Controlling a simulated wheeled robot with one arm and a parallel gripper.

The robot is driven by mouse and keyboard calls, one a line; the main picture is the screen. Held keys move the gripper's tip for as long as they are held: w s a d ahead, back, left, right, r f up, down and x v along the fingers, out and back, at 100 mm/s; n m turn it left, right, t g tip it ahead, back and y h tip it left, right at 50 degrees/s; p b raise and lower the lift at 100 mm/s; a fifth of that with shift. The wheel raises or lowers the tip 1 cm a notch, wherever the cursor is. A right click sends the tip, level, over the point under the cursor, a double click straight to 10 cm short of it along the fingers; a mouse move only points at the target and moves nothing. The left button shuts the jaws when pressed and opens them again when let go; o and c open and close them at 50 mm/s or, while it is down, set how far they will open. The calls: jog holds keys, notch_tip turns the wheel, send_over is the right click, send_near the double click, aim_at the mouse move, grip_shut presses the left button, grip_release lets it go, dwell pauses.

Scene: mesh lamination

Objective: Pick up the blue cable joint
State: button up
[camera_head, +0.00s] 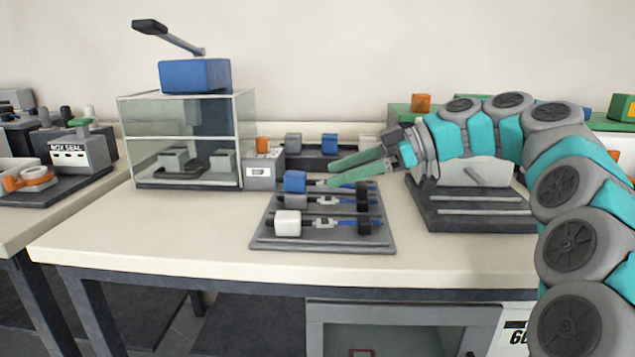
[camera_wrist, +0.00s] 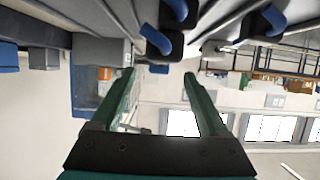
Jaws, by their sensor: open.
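A grey tray (camera_head: 265,240) on the bench holds several cable joints in rows. The one in the back row has a blue block (camera_head: 295,181) at its left end. Nearer the front is one with a white block (camera_head: 287,222). My gripper (camera_head: 335,173) has its two green fingers apart and pointing left, over the right part of the back row, which they partly hide. The blue block is just left of the fingertips, not between them. In the wrist view, my gripper (camera_wrist: 159,76) is open with nothing clearly held; blue cable ends (camera_wrist: 155,40) show beyond it.
A glass-walled press (camera_head: 185,140) with a blue top and lever stands left of the tray. A dark rack (camera_head: 310,160) with grey and blue blocks is behind it. A dark fixture (camera_head: 475,215) stands at right. The bench front (camera_head: 180,245) is clear.

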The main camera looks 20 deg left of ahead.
aim_at(315, 180)
jog(key=x, duration=0.5)
jog(key=shift+s+a+f+p, duration=0.1)
jog(key=shift+a+p, duration=0.2)
jog(key=shift+a, duration=0.1)
grip_shut()
dwell(0.4)
